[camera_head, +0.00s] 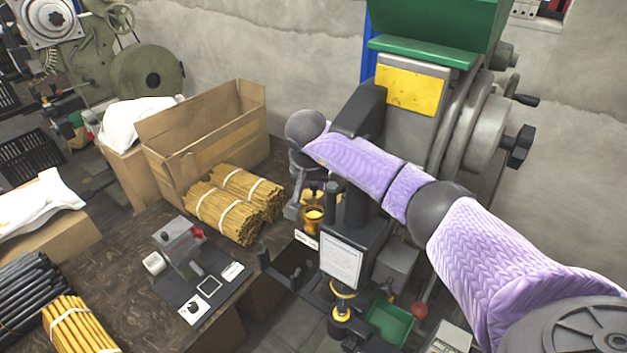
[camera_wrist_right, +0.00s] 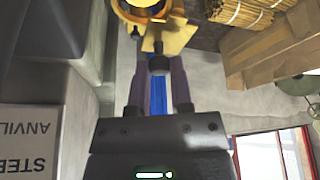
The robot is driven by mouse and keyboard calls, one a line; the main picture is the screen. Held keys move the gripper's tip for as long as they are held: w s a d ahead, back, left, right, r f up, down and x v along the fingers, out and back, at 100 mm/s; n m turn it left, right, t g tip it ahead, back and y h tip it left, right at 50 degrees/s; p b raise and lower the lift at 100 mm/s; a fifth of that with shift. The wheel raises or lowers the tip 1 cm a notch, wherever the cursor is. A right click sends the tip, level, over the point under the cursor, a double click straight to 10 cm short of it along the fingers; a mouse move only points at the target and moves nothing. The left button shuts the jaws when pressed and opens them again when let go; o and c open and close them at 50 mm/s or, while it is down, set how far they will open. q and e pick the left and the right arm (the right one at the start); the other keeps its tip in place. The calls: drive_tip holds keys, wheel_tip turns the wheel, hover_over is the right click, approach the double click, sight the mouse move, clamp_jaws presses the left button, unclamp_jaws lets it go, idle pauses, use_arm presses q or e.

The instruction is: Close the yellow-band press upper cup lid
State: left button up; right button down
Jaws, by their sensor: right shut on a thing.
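The press (camera_head: 412,90) with a yellow panel stands at the right of the head view. Its small orange upper cup (camera_head: 313,218) is on its left side and also shows at the top of the right wrist view (camera_wrist_right: 143,8). The yellow lid (camera_wrist_right: 172,36) with a dark knob (camera_wrist_right: 158,64) is beside the cup, which appears uncovered. My right gripper (camera_wrist_right: 160,56) is shut on the lid at its knob. In the head view its fingers are small and partly hidden by the press and my arm. My left gripper is out of view.
Bundles of tan rods (camera_head: 232,200) and an open cardboard box (camera_head: 205,140) lie left of the press. A small grey hand press (camera_head: 180,245) stands on the dark bench. A label plate (camera_head: 341,258) and a green tray (camera_head: 390,320) are below the cup.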

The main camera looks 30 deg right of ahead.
drive_tip(key=m, duration=0.2)
drive_tip(key=s+m+g+h, duration=0.1)
drive_tip(key=m, duration=0.1)
drive_tip(key=shift+m+g, duration=0.3)
drive_tip(key=shift+m, duration=0.1)
drive_tip(key=m, duration=0.1)
drive_tip(key=m+g, duration=0.1)
drive_tip(key=m, duration=0.1)
drive_tip(key=s+m, duration=0.1)
drive_tip(key=shift+s+a+g+h+b, duration=0.1)
drive_tip(key=shift+a+g+h+b, duration=0.15)
drive_tip(key=shift+g+h+b, duration=0.05)
drive_tip(key=m, duration=0.1)
drive_tip(key=m+g, duration=0.1)
drive_tip(key=m, duration=0.1)
drive_tip(key=s+m+b, duration=0.1)
drive_tip(key=m, duration=0.1)
drive_tip(key=shift+a+g, duration=0.4)
drive_tip(key=m+b, duration=0.1)
drive_tip(key=m, duration=0.1)
drive_tip(key=a+m+g+y, duration=0.1)
drive_tip(key=m, duration=0.1)
drive_tip(key=shift+s+a+m+b, duration=0.1)
drive_tip(key=shift+s+m+b, duration=0.1)
drive_tip(key=shift+m+b, duration=0.15)
drive_tip(key=shift+g+y, duration=0.3)
drive_tip(key=c, duration=0.5)
unclamp_jaws()
drive_tip(key=shift+r, duration=0.1)
